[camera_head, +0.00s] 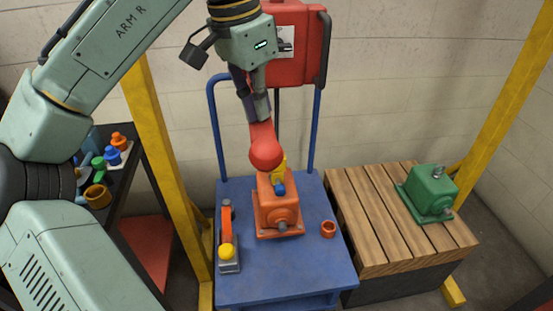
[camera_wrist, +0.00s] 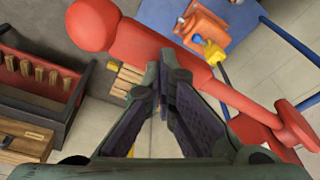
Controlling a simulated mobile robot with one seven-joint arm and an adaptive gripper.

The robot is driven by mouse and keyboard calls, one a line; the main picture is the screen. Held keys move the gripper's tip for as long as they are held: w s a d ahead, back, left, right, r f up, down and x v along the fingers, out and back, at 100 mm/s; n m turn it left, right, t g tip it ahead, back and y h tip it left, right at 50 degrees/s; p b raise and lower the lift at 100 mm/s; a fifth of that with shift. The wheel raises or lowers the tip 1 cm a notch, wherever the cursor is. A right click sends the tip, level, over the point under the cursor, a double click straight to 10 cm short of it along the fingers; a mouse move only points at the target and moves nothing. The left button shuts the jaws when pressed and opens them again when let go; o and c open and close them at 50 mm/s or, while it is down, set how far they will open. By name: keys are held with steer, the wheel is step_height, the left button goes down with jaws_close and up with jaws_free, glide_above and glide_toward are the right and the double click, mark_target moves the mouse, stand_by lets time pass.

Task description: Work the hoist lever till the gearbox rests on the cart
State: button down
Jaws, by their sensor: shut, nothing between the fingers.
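The hoist (camera_head: 295,50) is a red box at the top of the head view. Its red lever (camera_head: 261,132) points toward the camera and ends in a red ball (camera_head: 265,153). In the wrist view the lever (camera_wrist: 228,95) runs diagonally, its ball (camera_wrist: 95,25) at upper left. My gripper (camera_head: 260,115) is shut and empty, its fingertips (camera_wrist: 167,75) close against or just over the lever's shaft. The orange gearbox (camera_head: 278,212) is upright below a yellow hook (camera_head: 280,165), over the blue cart (camera_head: 255,275). I cannot tell whether its base touches the cart.
An orange-handled tool with a yellow knob (camera_head: 227,250) and an orange ring (camera_head: 328,229) are on the cart. A green gearbox (camera_head: 428,193) sits on a wooden pallet (camera_head: 365,220) at right. Yellow posts (camera_head: 165,165) flank the cart. A dark shelf (camera_head: 140,180) with coloured parts stands left.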

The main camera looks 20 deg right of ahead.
mark_target(260, 125)
steer(key=shift+f+b, duration=0.8)
steer(key=shift+f, duration=1.1)
steer(key=shift+w+f+b, duration=0.6)
steer(key=shift+f+b, duration=0.3)
steer(key=shift+f, duration=1.35)
steer(key=r+p, duration=0.4)
steer(key=r, duration=0.1)
steer(key=r+p, duration=0.4)
steer(key=p, duration=0.1)
steer(key=shift+d+r, duration=0.2)
steer(key=shift+r, duration=0.15)
step_height(260, 125, up, 8)
steer(key=shift+s, duration=0.1)
